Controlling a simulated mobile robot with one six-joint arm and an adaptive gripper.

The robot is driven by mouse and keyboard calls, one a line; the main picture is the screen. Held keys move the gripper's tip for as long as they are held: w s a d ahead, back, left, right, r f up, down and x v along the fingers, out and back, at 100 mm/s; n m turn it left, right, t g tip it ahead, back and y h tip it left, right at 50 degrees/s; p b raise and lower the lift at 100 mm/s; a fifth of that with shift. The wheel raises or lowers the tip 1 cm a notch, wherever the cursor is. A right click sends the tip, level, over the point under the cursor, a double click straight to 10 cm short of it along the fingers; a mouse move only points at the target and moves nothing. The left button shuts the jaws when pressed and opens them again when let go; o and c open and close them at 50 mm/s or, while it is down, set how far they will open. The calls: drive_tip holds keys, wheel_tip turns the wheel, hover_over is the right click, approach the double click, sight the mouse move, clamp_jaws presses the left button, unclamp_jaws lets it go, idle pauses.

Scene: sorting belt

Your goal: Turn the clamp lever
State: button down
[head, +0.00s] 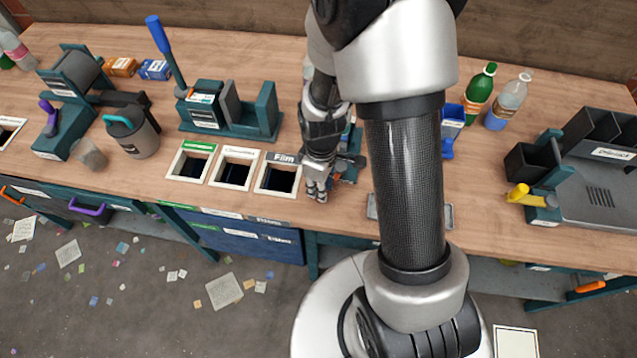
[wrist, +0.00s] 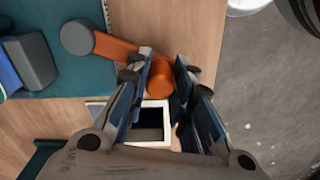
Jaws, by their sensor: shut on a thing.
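The clamp lever (wrist: 117,47) is an orange bar with a round grey pivot (wrist: 77,37) at its left end and an orange knob (wrist: 160,77) at its right end. In the wrist view my gripper (wrist: 165,66) has its fingers on both sides of the knob and is shut on it. The lever sits over the edge of a teal base (wrist: 62,72). In the head view my gripper (head: 317,187) is low over the bench, just right of the Film opening. My arm hides most of the clamp there, and the lever cannot be made out.
Bench openings with pale rims (head: 233,172) lie left of my gripper. A teal press with a blue handle (head: 160,38) stands behind them. A green bottle (head: 479,92) and a clear bottle (head: 507,100) stand right of my arm. Scraps litter the floor.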

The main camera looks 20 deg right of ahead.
drive_tip(key=shift+s+d+n, duration=0.25)
drive_tip(key=shift+s+n, duration=0.1)
drive_tip(key=shift+n, duration=0.15)
drive_tip(key=c, duration=1.4)
unclamp_jaws()
drive_tip(key=shift+o, duration=0.2)
wheel_tip(320, 180, up, 12)
